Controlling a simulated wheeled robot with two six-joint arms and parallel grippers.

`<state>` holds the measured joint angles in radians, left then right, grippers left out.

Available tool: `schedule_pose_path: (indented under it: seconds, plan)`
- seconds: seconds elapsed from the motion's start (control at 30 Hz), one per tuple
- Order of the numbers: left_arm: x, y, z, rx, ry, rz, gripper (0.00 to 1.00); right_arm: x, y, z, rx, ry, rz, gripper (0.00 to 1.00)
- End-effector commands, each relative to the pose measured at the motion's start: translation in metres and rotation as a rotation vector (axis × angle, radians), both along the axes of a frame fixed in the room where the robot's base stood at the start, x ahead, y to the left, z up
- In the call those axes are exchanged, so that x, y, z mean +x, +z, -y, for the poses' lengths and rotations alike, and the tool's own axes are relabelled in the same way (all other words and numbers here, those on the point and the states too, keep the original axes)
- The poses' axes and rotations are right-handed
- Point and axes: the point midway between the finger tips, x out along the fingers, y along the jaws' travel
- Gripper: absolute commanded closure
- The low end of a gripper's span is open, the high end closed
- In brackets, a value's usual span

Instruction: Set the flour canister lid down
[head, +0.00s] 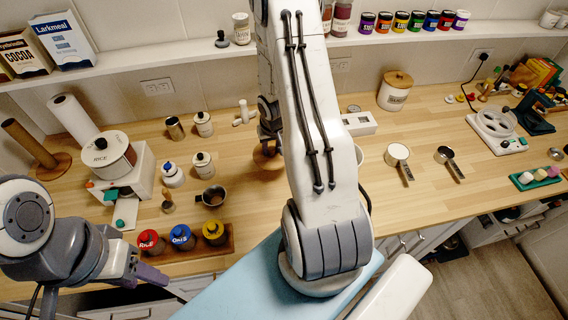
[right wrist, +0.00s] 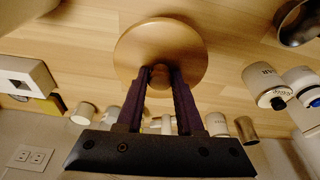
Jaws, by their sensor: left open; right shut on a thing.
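The flour canister lid is a round wooden disc (right wrist: 160,45) with a knob, in the right wrist view. My right gripper (right wrist: 160,75) is shut on its knob. In the head view the lid (head: 267,160) shows left of my right arm, low over the counter, with my right gripper (head: 270,125) above it. I cannot tell whether the lid touches the wood. My left gripper (head: 158,284) is open and empty at the lower left, in front of the counter edge. The flour canister cannot be made out for certain; a white rim (head: 359,154) shows partly behind my right arm.
A rack of colored-lid jars (head: 181,240) lies near the front edge. A white box (head: 359,123) and a wooden-lidded canister (head: 395,91) stand right. Bare counter surrounds the lid.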

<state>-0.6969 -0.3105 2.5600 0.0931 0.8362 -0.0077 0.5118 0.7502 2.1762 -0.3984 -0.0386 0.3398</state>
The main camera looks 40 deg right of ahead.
Motion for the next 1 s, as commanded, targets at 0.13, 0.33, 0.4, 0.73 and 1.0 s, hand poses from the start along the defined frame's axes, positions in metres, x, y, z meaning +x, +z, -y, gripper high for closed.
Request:
schedule_pose_path:
  seconds: [0.13, 0.33, 0.4, 0.73, 1.0]
  plan:
    - [0.000, -0.030, 0.000, 0.001, 0.003, -0.001, 0.50, 0.000, -0.032, 0.001, 0.000, -0.001, 0.000, 1.00]
    - [0.000, -0.039, 0.000, 0.001, 0.006, -0.001, 0.50, -0.001, -0.043, 0.002, 0.000, -0.003, 0.001, 1.00]
    - [0.000, -0.047, 0.000, 0.000, 0.007, -0.001, 0.50, -0.001, -0.053, 0.002, 0.000, -0.003, 0.000, 1.00]
    - [0.000, -0.059, 0.000, 0.001, 0.010, -0.002, 0.50, -0.001, -0.077, 0.003, 0.000, -0.004, 0.001, 1.00]
    - [0.000, -0.063, 0.000, 0.000, 0.010, -0.001, 0.50, -0.001, -0.080, 0.002, 0.000, -0.004, 0.001, 1.00]
